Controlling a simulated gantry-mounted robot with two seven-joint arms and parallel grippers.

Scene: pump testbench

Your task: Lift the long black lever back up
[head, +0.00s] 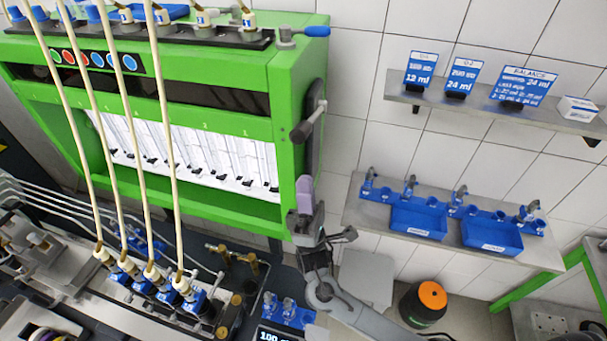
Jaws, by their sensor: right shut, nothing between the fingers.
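The green test bench (285,85) stands at the left and centre. On its right side face is a long black upright bar (313,150), which looks like the lever. A grey handle with a dark knob (304,130) juts out across its upper part. My right gripper (312,220) comes up from below, with its fingers shut and empty. It is just below the bar's lower end, near the bench's lower right corner. Whether it touches the bar I cannot tell. The bar's lower end is partly hidden behind my gripper. My left gripper is out of view.
Pale hoses (165,130) run down across the bench front to blue fittings. A shelf with blue trays (418,222) is on the tiled wall at the right, below a shelf with blue signs (524,88). An orange-topped black drum (424,303) stands on the floor.

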